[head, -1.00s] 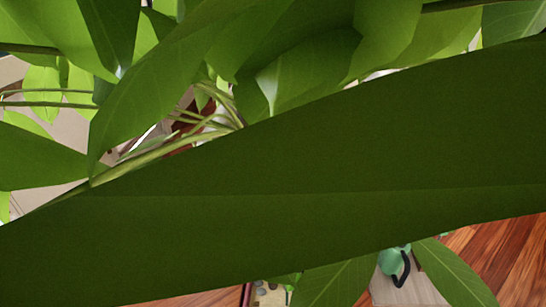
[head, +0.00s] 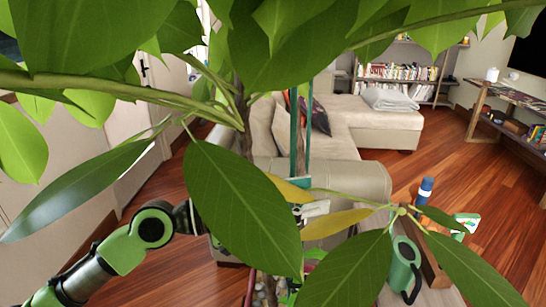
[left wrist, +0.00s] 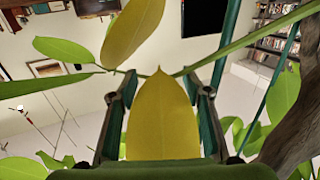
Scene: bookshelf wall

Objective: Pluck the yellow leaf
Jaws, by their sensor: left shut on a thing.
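Two yellow leaves hang from a stem of the plant in the head view, an upper one (head: 289,188) and a lower one (head: 335,223). My left gripper (head: 312,208) is partly visible between them, behind a big green leaf (head: 240,205). In the left wrist view, a yellow leaf (left wrist: 165,120) lies lengthwise between the two fingers of my left gripper (left wrist: 160,82), which is shut on it. Its tip end is at the stem junction. Another yellow leaf (left wrist: 134,30) extends above, outside the fingers. My right gripper is not in view.
Green leaves and stems crowd the near view. A green watering can (head: 402,265) and a blue-capped bottle (head: 425,190) stand at lower right. A beige sofa (head: 345,120) and a bookshelf (head: 400,72) are behind. Wooden floor (head: 440,150) is open at right.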

